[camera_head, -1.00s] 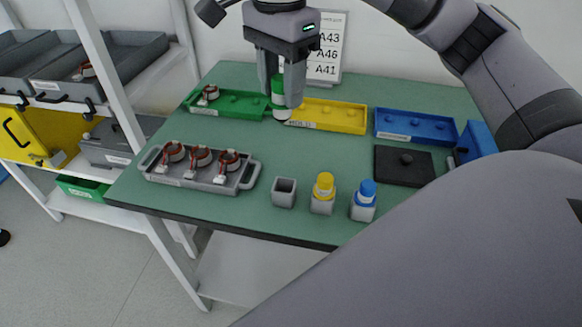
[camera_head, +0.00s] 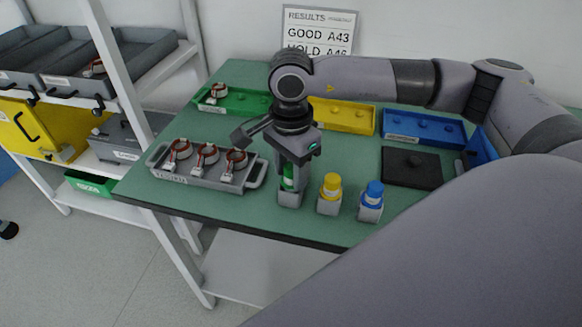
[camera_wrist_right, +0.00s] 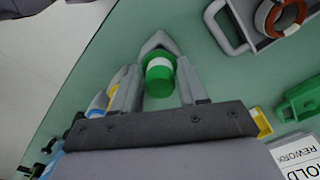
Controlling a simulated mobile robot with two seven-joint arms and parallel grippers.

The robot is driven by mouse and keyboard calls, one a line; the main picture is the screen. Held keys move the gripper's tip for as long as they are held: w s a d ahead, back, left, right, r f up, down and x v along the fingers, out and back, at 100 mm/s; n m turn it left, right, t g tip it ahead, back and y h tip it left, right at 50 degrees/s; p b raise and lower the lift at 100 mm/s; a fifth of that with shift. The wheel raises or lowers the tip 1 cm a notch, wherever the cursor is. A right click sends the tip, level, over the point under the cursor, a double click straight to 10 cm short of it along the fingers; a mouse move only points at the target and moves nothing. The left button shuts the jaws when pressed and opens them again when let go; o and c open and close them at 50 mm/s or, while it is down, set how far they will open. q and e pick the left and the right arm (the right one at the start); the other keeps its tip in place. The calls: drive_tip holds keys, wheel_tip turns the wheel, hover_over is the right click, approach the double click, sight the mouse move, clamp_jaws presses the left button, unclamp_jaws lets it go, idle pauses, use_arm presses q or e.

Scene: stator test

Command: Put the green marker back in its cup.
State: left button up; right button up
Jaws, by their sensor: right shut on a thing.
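The green marker (camera_head: 288,182) is upright between the fingers of my right gripper (camera_head: 292,172), which is shut on it. The marker's lower end is at the mouth of the grey square cup (camera_head: 290,200); I cannot tell how deep it sits. In the right wrist view the green marker (camera_wrist_right: 160,82) with its white band shows between the fingers, and a corner of the cup (camera_wrist_right: 158,40) shows past it. My left gripper is not in view.
A yellow marker (camera_head: 331,186) and a blue marker (camera_head: 373,193) stand in cups just right. A grey tray (camera_head: 250,180) with several stators is close on the left. Green (camera_head: 245,106), yellow (camera_head: 366,120) and blue (camera_head: 452,132) bins and a black plate (camera_head: 411,166) lie behind.

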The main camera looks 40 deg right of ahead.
drive_tip(key=shift+f, duration=0.1)
drive_tip(key=shift+f+b, duration=0.45)
drive_tip(key=shift+b, duration=0.15)
drive_tip(key=o, duration=1)
drive_tip(key=shift+o, duration=0.2)
drive_tip(key=shift+r, duration=0.1)
drive_tip(key=shift+r+p, duration=0.45)
drive_tip(key=shift+p, duration=0.15)
wheel_tip(320, 180, up, 12)
drive_tip(key=shift+b, duration=0.4)
